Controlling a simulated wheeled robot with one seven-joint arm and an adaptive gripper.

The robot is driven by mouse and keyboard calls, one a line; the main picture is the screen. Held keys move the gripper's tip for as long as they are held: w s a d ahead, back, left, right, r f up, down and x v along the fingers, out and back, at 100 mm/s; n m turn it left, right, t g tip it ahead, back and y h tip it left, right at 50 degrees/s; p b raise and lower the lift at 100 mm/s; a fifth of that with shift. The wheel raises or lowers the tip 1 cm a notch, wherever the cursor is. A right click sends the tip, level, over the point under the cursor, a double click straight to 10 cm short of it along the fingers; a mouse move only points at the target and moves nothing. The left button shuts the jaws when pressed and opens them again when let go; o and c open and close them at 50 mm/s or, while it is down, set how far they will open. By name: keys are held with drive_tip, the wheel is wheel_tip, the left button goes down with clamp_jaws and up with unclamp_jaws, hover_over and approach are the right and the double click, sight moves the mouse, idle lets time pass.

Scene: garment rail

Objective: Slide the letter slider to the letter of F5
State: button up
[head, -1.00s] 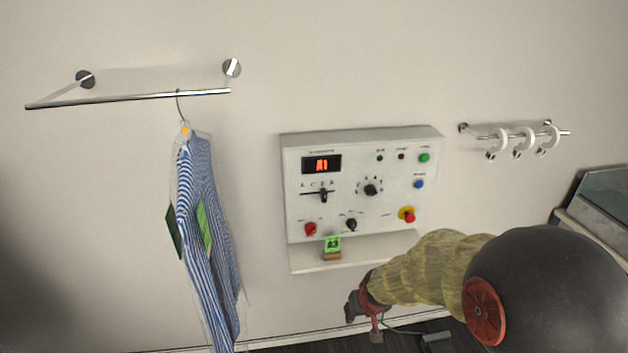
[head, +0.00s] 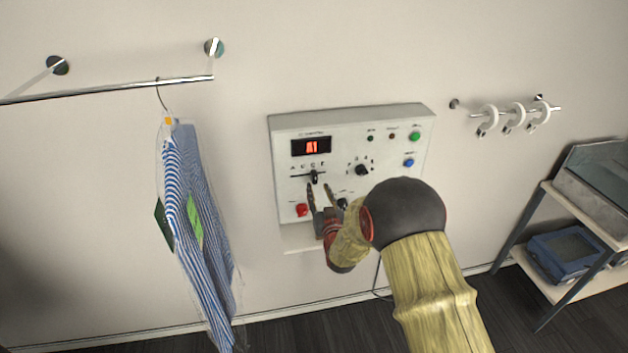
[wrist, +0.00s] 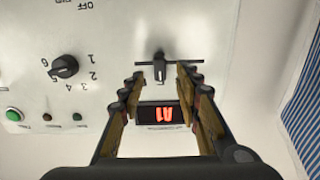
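The letters above the slot are too small to read surely. My gripper (head: 321,188) is open, its fingers pointing up at the panel just below the slider. In the wrist view, the slider knob (wrist: 160,68) lies between the two spread fingertips of my gripper (wrist: 161,77), with a gap on each side. The display (wrist: 158,116) appears upside down there, between the fingers. I cannot tell how far the fingertips are from the panel.
A numbered rotary knob (head: 362,170) is right of the slider. A red knob (head: 301,210) and a black knob (head: 343,203) are below. Green (head: 415,136) and blue (head: 409,163) buttons are at right. A striped shirt (head: 195,210) hangs at left.

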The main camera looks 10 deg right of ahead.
sight(315, 181)
drive_tip(key=w, duration=0.6)
drive_tip(key=shift+w+p, duration=0.3)
drive_tip(key=shift+w, duration=0.1)
drive_tip(key=shift+c, duration=0.6)
drive_tip(key=c, duration=0.7)
clamp_jaws()
